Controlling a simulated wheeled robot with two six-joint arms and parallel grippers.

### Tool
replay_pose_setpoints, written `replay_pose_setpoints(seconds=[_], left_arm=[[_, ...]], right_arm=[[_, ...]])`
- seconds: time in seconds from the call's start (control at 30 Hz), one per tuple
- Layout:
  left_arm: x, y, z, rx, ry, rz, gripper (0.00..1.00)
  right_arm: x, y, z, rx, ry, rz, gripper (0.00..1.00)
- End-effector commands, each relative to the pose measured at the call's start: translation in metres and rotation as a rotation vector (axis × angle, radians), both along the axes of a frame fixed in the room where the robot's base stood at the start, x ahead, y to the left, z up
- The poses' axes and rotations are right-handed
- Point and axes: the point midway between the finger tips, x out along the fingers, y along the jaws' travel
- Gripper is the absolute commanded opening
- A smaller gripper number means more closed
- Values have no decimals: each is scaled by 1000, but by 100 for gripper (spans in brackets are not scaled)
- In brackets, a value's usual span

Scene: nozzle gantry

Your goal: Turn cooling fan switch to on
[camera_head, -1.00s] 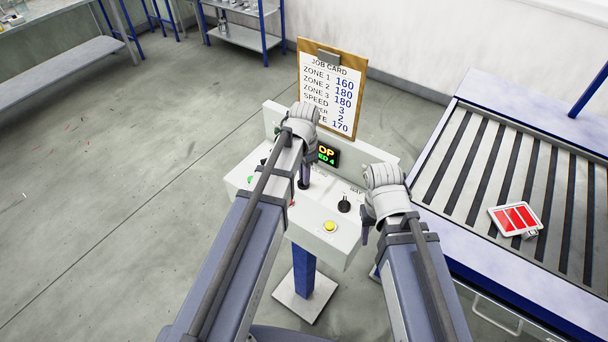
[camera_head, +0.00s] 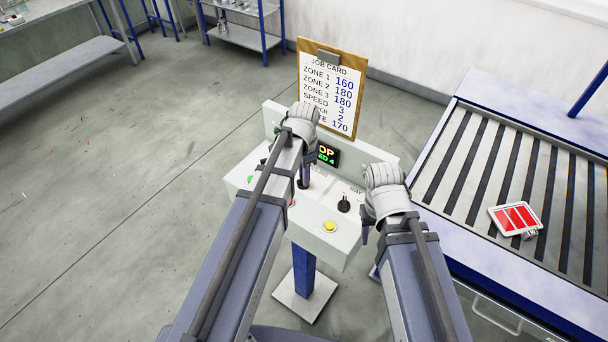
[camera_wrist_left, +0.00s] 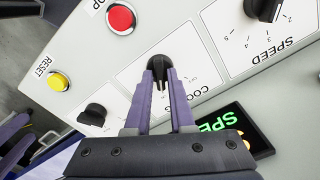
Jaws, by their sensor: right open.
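The cooling fan switch is a black rotary knob (camera_wrist_left: 159,68) on a white panel whose upside-down label is partly hidden, showing "COO". My left gripper (camera_wrist_left: 160,80) has its two purple fingers on either side of the knob's black grip, closed against it as far as I can see. In the head view my left gripper (camera_head: 304,178) reaches down to the console (camera_head: 325,215), and its wrist hides part of the panel. My right gripper (camera_head: 364,236) is open and empty, beside the console's right end, partly hidden by its own wrist.
The console also has a speed knob (camera_wrist_left: 264,8), a red button (camera_wrist_left: 121,18), a yellow reset button (camera_wrist_left: 58,81), another black knob (camera_wrist_left: 93,114) and a lit display (camera_head: 328,154). A job card (camera_head: 331,90) stands behind it. A slatted conveyor (camera_head: 500,180) stands to the right.

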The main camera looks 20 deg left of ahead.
Motion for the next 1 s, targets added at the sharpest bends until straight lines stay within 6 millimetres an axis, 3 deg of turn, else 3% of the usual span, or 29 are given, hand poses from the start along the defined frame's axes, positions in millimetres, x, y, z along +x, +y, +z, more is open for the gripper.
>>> replay_pose_setpoints(seconds=[0.17, 0.57, 1.0], left_arm=[[0, 0, 0, 0, 0, 1, 43], [0, 0, 4, 0, 0, 2, 44], [0, 0, 53, 0, 0, 2, 44]], right_arm=[[0, 0, 0, 0, 0, 0, 50], [0, 0, 5, 0, 0, -1, 50], [0, 0, 53, 2, 0, -10, 50]])
